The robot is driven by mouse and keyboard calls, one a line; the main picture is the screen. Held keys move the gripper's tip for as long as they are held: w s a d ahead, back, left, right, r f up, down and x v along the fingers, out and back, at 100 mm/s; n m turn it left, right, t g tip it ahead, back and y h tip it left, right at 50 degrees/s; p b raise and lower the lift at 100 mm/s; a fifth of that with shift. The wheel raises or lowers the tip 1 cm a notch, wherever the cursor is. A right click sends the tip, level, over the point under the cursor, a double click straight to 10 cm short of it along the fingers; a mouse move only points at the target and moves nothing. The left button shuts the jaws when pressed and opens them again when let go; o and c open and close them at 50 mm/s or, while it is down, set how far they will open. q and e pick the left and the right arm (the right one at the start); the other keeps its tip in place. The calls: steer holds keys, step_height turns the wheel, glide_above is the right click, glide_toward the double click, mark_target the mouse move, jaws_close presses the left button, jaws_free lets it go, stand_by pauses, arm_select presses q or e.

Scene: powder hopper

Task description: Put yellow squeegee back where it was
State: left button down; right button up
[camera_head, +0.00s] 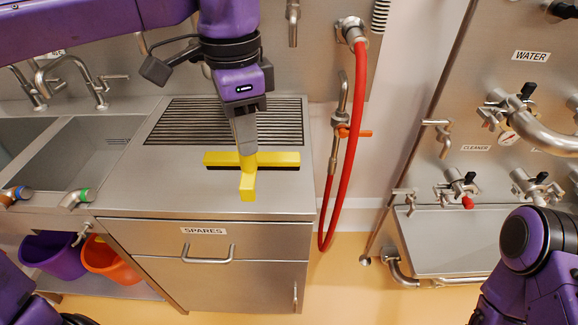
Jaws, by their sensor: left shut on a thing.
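The yellow squeegee (271,159) is over the steel counter top, just in front of the dark slatted grate. Its wide head runs left to right and its short handle points toward me. My left gripper (246,148) reaches down from above and is shut on the squeegee near the middle, where head and handle meet. I cannot tell whether the squeegee touches the counter. The fingertips are partly hidden against the squeegee. My right arm shows at the lower right, but its gripper is out of view.
The steel counter (180,190) has a slatted grate (190,122) at the back and sinks (80,150) at left. Below are a "SPARES" drawer (240,240), a purple bucket (52,256) and an orange bucket (108,262). A red hose (360,90) hangs right of the counter. Piping (540,135) stands farther right.

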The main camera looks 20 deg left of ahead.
arm_select(q)
steer(key=w+d+f+p, duration=0.2)
steer(key=w+f+p, duration=0.2)
steer(key=w+f, duration=0.8)
steer(key=shift+w+d+f+p, duration=0.15)
steer(key=shift+w+f+p, duration=0.05)
steer(key=shift+p, duration=0.15)
steer(key=shift+f, duration=0.15)
steer(key=c, duration=0.9)
jaws_free()
